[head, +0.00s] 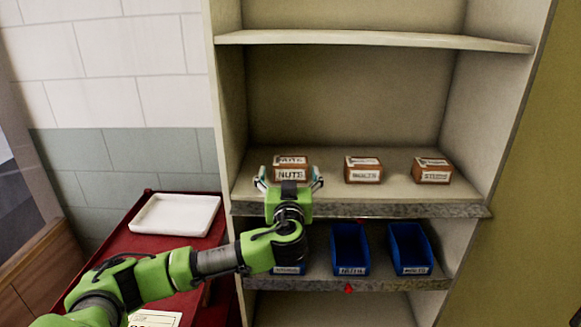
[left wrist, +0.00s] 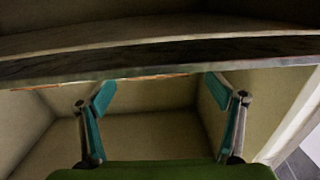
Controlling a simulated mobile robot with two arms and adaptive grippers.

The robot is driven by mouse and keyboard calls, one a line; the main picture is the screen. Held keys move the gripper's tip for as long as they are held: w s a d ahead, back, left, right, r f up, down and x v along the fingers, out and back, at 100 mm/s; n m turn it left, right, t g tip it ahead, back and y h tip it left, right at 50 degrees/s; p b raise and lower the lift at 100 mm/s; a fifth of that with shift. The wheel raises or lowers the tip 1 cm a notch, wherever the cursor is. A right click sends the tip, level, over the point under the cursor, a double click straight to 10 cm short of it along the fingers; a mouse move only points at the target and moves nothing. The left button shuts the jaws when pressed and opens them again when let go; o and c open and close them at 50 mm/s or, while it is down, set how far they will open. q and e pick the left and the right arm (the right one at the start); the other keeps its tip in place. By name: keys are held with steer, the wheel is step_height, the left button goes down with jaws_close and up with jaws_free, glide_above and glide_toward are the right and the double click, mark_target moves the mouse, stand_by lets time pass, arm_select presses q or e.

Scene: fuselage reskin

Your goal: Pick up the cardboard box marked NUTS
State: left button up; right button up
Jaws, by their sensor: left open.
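The cardboard box marked NUTS (head: 290,175) sits at the left end of the middle shelf, its label facing out. My left gripper (head: 290,179) is open in front of it in the head view, with one finger showing on each side of the box. I cannot tell whether the fingers touch it. In the left wrist view the two teal fingers of the left gripper (left wrist: 160,88) are spread apart with a shelf edge across the picture. The box is not clearly seen there. My right gripper is not in view.
Two similar boxes, one in the middle (head: 363,170) and one marked STUDS (head: 432,171), stand to the right on the shelf (head: 390,209). Blue bins (head: 350,250) stand on the shelf below. A white tray (head: 175,214) lies on a red cart (head: 118,245) at left.

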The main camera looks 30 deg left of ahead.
mark_target(291, 167)
arm_select(q)
steer(key=p+x, duration=0.2)
steer(key=x, duration=0.2)
steer(key=shift+w+d+r, duration=0.15)
steer(key=shift+w+d, duration=0.05)
steer(key=shift+w+a, duration=0.15)
steer(key=c, duration=1.6)
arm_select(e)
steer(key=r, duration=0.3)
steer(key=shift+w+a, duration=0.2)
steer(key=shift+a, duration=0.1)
